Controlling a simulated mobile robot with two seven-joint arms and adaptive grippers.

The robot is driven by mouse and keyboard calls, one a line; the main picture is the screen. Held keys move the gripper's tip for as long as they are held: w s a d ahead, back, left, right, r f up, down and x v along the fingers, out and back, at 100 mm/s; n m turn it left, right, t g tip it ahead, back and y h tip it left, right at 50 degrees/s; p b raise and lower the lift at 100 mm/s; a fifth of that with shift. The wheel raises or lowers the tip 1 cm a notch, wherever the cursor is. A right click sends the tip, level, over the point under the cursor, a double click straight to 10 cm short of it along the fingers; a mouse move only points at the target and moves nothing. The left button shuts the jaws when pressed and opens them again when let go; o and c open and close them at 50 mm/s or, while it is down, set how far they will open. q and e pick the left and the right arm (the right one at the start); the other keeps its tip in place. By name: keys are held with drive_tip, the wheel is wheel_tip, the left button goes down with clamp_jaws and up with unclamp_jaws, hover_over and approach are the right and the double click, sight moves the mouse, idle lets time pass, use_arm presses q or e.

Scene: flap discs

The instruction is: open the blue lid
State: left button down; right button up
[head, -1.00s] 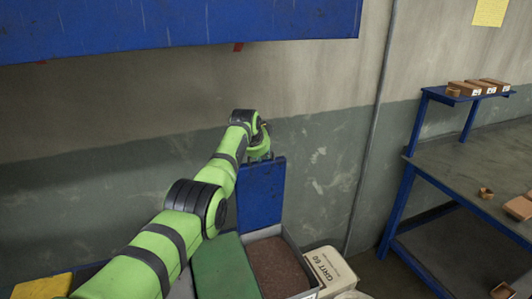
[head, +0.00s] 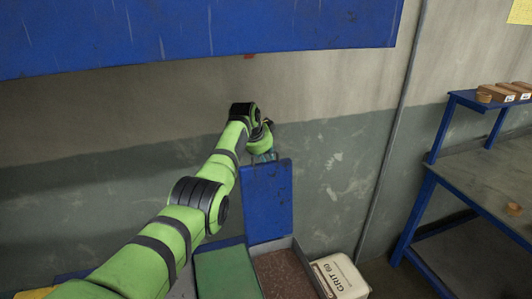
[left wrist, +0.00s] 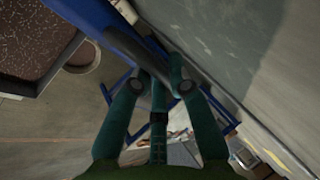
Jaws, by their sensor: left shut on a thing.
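The blue lid (head: 267,205) stands roughly upright at the back of an open bin, whose brown grit (head: 283,274) shows in front of it. My left gripper (head: 264,155) is at the lid's top edge, partly hidden behind my own arm. In the left wrist view, the gripper's green fingers (left wrist: 160,86) close around a dark bar-like part at the edge of the blue lid (left wrist: 92,20). My right gripper is in neither view.
A green lid (head: 226,272) covers the bin to the left. A paper sack (head: 340,276) stands to the right. A wall rises close behind, and a large blue panel (head: 200,35) hangs above. A blue-legged workbench (head: 490,185) is at the right.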

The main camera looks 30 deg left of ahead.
use_arm(q)
drive_tip(key=shift+d+r, duration=0.15)
drive_tip(key=shift+r, duration=0.1)
drive_tip(key=c, duration=1.1)
unclamp_jaws()
drive_tip(key=shift+c, duration=0.2)
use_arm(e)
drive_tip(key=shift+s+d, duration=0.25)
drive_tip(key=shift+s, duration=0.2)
use_arm(q)
drive_tip(key=shift+f, duration=0.1)
drive_tip(key=shift+s, duration=0.1)
drive_tip(key=v, duration=1.2)
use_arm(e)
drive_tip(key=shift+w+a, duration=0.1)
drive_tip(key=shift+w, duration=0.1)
